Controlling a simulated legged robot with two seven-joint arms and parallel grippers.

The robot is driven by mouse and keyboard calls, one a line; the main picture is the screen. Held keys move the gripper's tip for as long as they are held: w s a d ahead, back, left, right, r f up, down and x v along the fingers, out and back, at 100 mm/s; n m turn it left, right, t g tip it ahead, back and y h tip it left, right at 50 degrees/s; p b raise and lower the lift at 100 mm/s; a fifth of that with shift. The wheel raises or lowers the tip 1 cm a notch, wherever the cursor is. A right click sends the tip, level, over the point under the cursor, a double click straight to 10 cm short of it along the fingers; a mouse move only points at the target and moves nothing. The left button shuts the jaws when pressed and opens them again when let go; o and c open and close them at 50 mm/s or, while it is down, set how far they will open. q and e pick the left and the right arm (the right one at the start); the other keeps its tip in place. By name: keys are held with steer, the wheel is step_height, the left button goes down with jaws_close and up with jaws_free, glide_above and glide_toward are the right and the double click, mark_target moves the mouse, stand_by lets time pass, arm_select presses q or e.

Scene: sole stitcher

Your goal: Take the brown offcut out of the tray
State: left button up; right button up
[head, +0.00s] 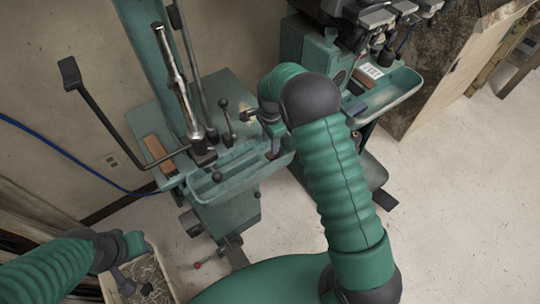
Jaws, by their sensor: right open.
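A brown piece (158,153), which looks like the offcut, lies at the left side of the green stitcher. I cannot tell if it lies inside a tray. A long green tray (240,172) runs along the stitcher's front; its inside is partly in shadow. My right gripper (264,132) is open above the right end of this tray, apart from the brown piece and well to its right. My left gripper (124,279) is low at the lower left, by a box; its jaws are too unclear to read.
The box (172,270) at the lower left holds tangled pale scraps. The stitcher's upright levers and a black bent arm (110,128) stand near the brown piece. A second green machine with a tray (388,103) stands at upper right. The floor at right is clear.

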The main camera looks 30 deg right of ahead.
mark_target(271, 155)
steer(key=f, duration=0.6)
steer(key=shift+d+f, duration=0.2)
steer(key=shift+d, duration=0.05)
steer(key=shift+w+a+f, duration=0.1)
steer(key=shift+a+f, duration=0.15)
steer(key=shift+f, duration=0.1)
steer(key=shift+d, duration=0.2)
jaws_close()
